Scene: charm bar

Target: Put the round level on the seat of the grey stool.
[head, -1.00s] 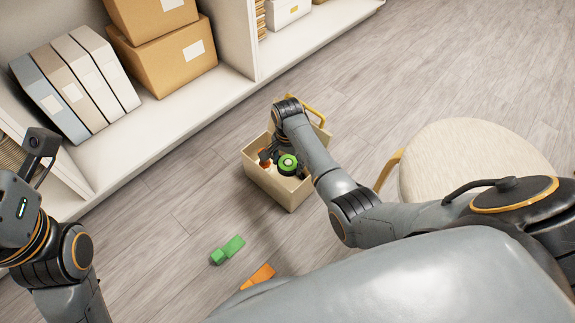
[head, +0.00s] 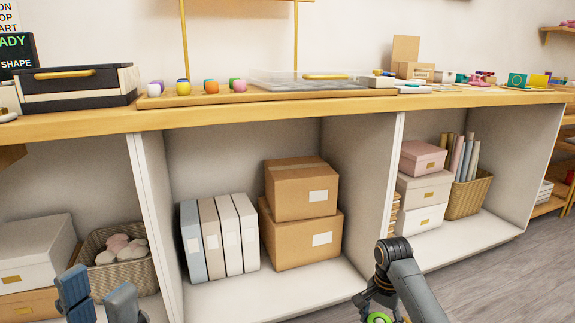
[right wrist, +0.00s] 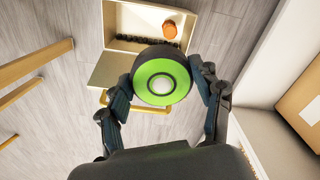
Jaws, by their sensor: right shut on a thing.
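The round level (right wrist: 162,78), a black disc with a green face and a pale round centre, is held between the two fingers of my right gripper (right wrist: 163,86) in the right wrist view. In the head view my right gripper (head: 376,300) is at the bottom edge with the green level (head: 379,318) partly cut off. My left gripper (head: 98,298) is at the bottom left, its two fingers apart with nothing seen between them. No stool seat shows now; wooden legs (right wrist: 35,65) show at the left of the right wrist view.
A tan box (right wrist: 128,70) with an orange jar (right wrist: 171,28) in it stands on the floor below the level. A shelf unit (head: 290,300) holds binders (head: 222,238) and cardboard boxes (head: 305,236). The counter (head: 330,105) above carries several small items.

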